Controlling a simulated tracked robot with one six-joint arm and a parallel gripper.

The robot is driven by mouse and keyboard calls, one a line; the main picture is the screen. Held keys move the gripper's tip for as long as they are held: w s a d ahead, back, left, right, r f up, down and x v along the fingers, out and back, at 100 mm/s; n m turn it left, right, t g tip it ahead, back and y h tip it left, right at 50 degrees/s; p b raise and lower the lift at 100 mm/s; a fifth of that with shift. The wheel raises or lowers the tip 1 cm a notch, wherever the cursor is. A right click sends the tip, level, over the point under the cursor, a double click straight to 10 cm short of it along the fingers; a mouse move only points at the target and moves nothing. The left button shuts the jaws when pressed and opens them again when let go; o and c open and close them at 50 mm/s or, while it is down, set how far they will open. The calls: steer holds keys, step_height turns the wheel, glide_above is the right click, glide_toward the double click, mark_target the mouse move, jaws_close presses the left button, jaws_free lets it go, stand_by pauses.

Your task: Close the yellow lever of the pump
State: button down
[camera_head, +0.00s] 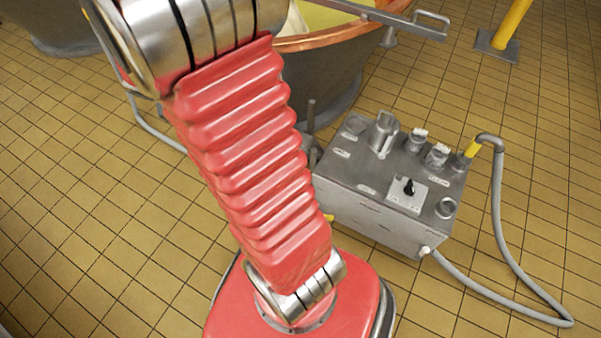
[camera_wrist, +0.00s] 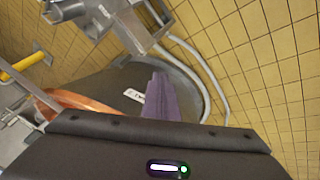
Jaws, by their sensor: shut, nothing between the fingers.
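A grey metal pump box (camera_head: 385,205) stands on the tiled floor right of my arm in the head view. My gripper (camera_wrist: 158,80) shows in the wrist view as purple fingers, shut and empty, in front of a grey vat wall. My gripper is outside the head view.
A copper-rimmed vat (camera_head: 335,38) stands behind the pump box. A yellow post (camera_head: 514,22) rises at the back right. The grey hose (camera_head: 497,225) loops over the floor on the right. Tiled floor at left is clear.

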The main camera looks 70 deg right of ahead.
mark_target(324, 216)
steer(key=s+d+f+m+g, duration=0.1)
steer(key=s+d+f+m, duration=0.15)
steer(key=d+f, duration=0.4)
steer(key=s+d+f+m+g, duration=0.1)
steer(key=s+d+f, duration=0.25)
steer(key=f, duration=0.65)
steer(key=s+d+f+m+g, duration=0.1)
steer(key=s+d+f, duration=0.25)
steer(key=f, duration=0.45)
steer(key=s+a+f+m+y, duration=0.1)
steer(key=s+f, duration=0.4)
steer(key=f, duration=0.3)
steer(key=s+a+f+m+y, duration=0.1)
steer(key=s+f, duration=0.3)
steer(key=f, duration=0.4)
steer(key=s+a+f+m+g+y, duration=0.1)
steer(key=s+f+m, duration=0.1)
steer(key=s+f, duration=0.3)
step_height(324, 216, down, 3)
steer(key=shift+s+r+y, duration=0.1)
steer(key=shift+s+y, duration=0.2)
steer(key=shift+s, duration=0.05)
steer(key=shift+a, duration=0.1)
steer(key=shift+x, duration=7)
steer(key=shift+s+r, duration=0.1)
